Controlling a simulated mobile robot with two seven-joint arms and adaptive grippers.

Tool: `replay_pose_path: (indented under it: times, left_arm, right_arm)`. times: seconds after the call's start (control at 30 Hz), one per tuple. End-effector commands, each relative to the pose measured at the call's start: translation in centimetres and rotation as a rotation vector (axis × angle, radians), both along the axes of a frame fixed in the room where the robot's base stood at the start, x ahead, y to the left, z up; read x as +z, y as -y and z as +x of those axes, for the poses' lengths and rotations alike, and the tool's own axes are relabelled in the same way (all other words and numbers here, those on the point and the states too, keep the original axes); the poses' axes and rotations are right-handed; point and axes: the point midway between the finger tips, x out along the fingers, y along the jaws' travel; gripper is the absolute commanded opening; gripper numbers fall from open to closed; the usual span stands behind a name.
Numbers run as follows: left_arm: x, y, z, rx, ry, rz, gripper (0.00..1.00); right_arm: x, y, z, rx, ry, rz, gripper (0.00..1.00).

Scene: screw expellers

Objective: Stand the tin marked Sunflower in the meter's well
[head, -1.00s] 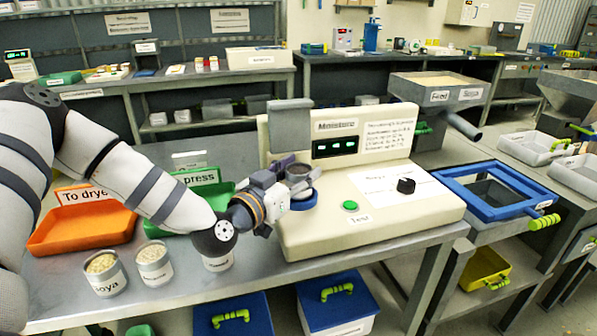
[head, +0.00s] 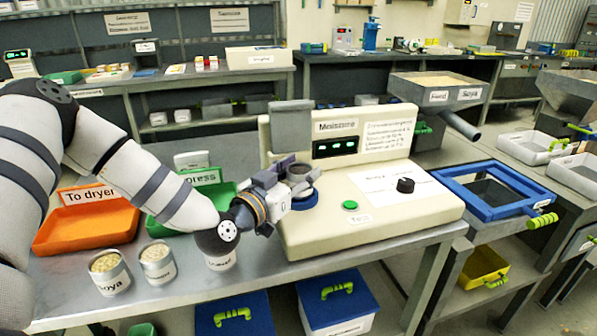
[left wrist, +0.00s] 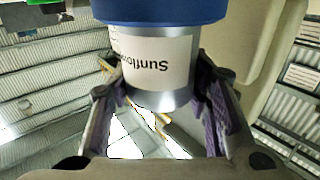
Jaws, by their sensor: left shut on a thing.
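The Sunflower tin (left wrist: 158,60) is a grey metal tin with a white label, seen upside down in the left wrist view. My left gripper (left wrist: 160,112) is shut on it, one finger on each side. The blue ring of the meter's well (left wrist: 165,10) covers the tin's lower end there. In the head view the tin (head: 299,171) stands over the blue ring (head: 306,201) at the left of the cream moisture meter (head: 400,215). My left gripper (head: 284,180) reaches it from the left. Whether the tin rests on the well's floor is hidden. My right gripper is not in view.
The Soya tin (head: 110,280) and another filled tin (head: 158,270) stand at the bench's front left. A third tin (head: 221,262) is partly behind my wrist. An orange To dryer tray (head: 85,240) and a green press tray (head: 165,230) lie behind them.

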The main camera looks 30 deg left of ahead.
Motion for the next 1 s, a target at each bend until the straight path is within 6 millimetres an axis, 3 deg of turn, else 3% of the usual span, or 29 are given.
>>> replay_pose_path:
  times: [0.83,0.87,0.9,1.0]
  left_arm:
    - [-1.4,0.0,0.0,0.0,-0.003,0.0,0.15]
    - [-1.4,0.0,0.0,0.0,-0.003,0.0,0.46]
    - [-1.3,0.0,0.0,0.0,-0.002,0.0,0.53]
    - [-1.3,0.0,0.0,0.0,-0.001,0.0,0.53]
  right_arm:
    - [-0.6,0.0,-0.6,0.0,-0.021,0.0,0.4]
    - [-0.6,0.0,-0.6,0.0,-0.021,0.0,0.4]
    - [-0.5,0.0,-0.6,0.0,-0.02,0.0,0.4]
    - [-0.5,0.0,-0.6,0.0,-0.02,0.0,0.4]
